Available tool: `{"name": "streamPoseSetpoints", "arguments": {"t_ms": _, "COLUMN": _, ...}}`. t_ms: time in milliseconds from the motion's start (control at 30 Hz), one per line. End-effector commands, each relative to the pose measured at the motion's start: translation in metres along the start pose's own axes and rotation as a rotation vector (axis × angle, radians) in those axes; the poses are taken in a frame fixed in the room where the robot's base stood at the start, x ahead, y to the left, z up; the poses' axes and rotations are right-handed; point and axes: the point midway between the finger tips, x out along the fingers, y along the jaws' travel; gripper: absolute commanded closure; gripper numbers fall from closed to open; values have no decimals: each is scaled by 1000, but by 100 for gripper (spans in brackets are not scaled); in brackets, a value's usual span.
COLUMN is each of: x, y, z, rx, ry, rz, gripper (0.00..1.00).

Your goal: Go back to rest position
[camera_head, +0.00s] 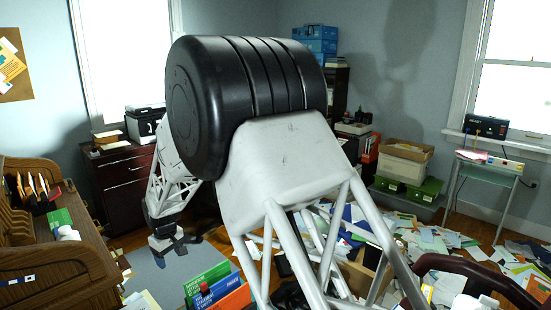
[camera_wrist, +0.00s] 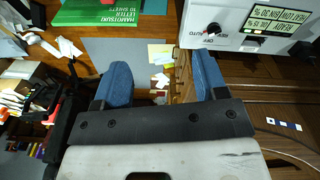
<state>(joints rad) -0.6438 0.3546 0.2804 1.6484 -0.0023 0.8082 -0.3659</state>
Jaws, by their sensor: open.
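My gripper (camera_wrist: 160,63) is open in the wrist view, with its two blue fingers apart and nothing held between them. Small papers (camera_wrist: 160,53) and a brown wooden surface show beyond the gap, apart from the fingers. In the head view my gripper (camera_head: 168,243) hangs at the end of my arm, left of centre, to the right of the wooden desk unit. My large arm link covers the middle of that view.
A white machine (camera_wrist: 235,22) with green labels stands close to the right finger in the wrist view. A green box (camera_wrist: 110,12) lies at the top. The head view shows a wooden desk organizer (camera_head: 50,245), coloured boxes (camera_head: 212,288) and papers strewn over the floor.

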Motion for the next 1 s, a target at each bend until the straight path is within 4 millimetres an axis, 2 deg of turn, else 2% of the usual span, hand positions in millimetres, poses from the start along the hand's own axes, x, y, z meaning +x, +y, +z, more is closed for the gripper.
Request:
{"name": "streamPoseSetpoints", "arguments": {"t_ms": 33, "x": -13, "y": 8, "z": 13, "rx": 20, "ry": 4, "rz": 3, "gripper": 34}}
{"name": "streamPoseSetpoints", "arguments": {"t_ms": 200, "x": -51, "y": 31, "z": 56, "rx": 90, "ry": 15, "rz": 10, "gripper": 34}}
{"name": "streamPoseSetpoints", "arguments": {"t_ms": 500, "x": -109, "y": 59, "z": 136, "rx": 211, "ry": 33, "rz": 23, "gripper": 34}}
{"name": "streamPoseSetpoints", "arguments": {"t_ms": 700, "x": -143, "y": 71, "z": 192, "rx": 293, "ry": 46, "rz": 32, "gripper": 34}}
{"name": "streamPoseSetpoints", "arguments": {"t_ms": 1000, "x": -185, "y": 76, "z": 278, "rx": 415, "ry": 63, "rz": 46, "gripper": 34}}
